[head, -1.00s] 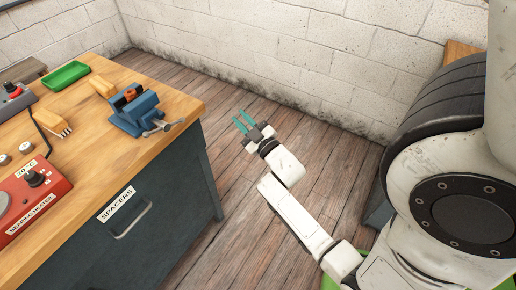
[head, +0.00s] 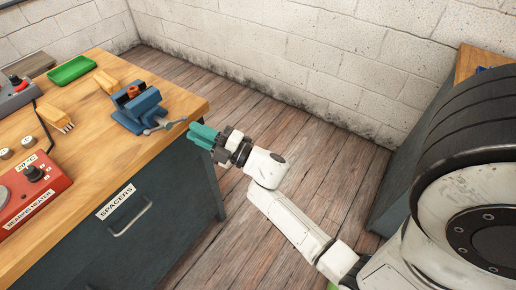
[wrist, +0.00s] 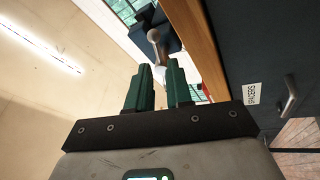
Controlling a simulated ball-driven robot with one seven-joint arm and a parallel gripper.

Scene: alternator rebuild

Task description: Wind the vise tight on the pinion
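A blue vise (head: 138,108) stands on the wooden bench near its right edge. An orange-brown part with a dark centre (head: 133,91), apparently the pinion, sits at its jaws; I cannot tell how tightly it is held. The vise's grey handle (head: 166,126) points toward the bench edge. My gripper (head: 200,134) has teal fingers and is beside the bench edge, just right of the handle and apart from it. In the wrist view, the fingers (wrist: 158,85) are open and empty, with the handle (wrist: 154,38) ahead of them and the vise partly visible beyond.
The bench (head: 88,152) has a drawer labelled SPACERS (head: 128,215) below. The floor right of the bench is clear.

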